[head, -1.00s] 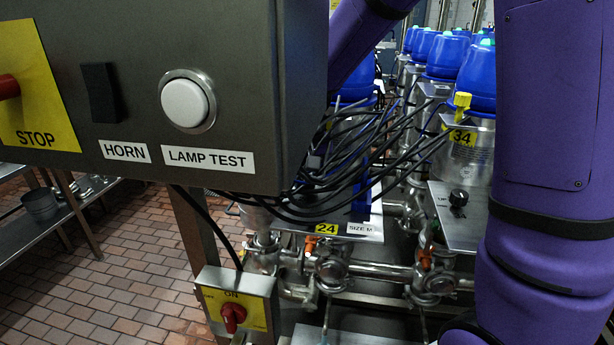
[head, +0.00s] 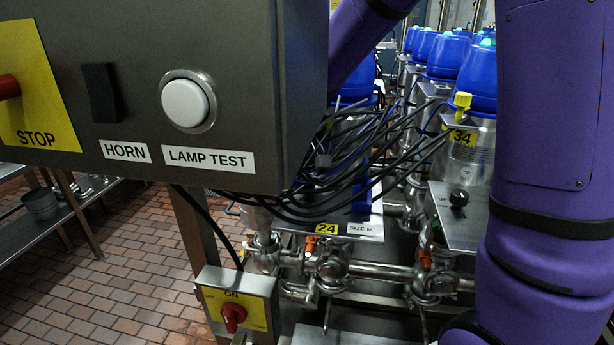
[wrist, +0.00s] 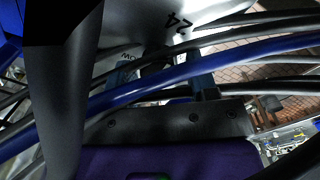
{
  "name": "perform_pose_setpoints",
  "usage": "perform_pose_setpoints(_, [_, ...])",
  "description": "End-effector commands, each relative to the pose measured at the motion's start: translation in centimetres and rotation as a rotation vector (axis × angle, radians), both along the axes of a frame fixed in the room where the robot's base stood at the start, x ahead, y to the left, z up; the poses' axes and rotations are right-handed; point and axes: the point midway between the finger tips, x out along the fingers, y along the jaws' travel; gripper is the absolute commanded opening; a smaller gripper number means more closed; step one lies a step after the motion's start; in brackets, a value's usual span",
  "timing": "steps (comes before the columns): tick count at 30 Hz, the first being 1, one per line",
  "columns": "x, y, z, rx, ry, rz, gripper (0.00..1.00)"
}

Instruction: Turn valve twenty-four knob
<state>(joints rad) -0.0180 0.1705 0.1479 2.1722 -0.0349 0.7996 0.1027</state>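The valve twenty-four plate (head: 340,225) shows in the head view below the control box, with a yellow "24" label and a "SIZE M" label. Cables and the control box hide its upper part, and I cannot make out its knob there. In the wrist view, a pale surface marked "24" (wrist: 205,12) lies just beyond my gripper (wrist: 175,68). Blue and grey cables cross in front of the gripper's fingers. The fingers are dark and partly covered, so their gap and any contact with the knob are unclear. My gripper is not discernible in the head view.
A control box (head: 240,80) with STOP, HORN and LAMP TEST fills the upper left. Black cables (head: 350,165) hang over valve twenty-four. Valve thirty-four (head: 466,145), with a black knob (head: 459,198) below, stands to the right. A red switch (head: 233,317) is low; the brick floor (head: 110,265) is open at left.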

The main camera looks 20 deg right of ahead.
Motion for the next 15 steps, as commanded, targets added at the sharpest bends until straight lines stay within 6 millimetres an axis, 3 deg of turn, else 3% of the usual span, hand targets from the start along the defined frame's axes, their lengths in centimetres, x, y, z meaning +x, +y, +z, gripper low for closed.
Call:
perform_pose_setpoints(10, [0.0,0.0,0.1,0.0,0.0,0.0,0.63])
perform_pose_setpoints(15, [0.0,0.0,1.8,0.0,-0.002,-0.001,0.63])
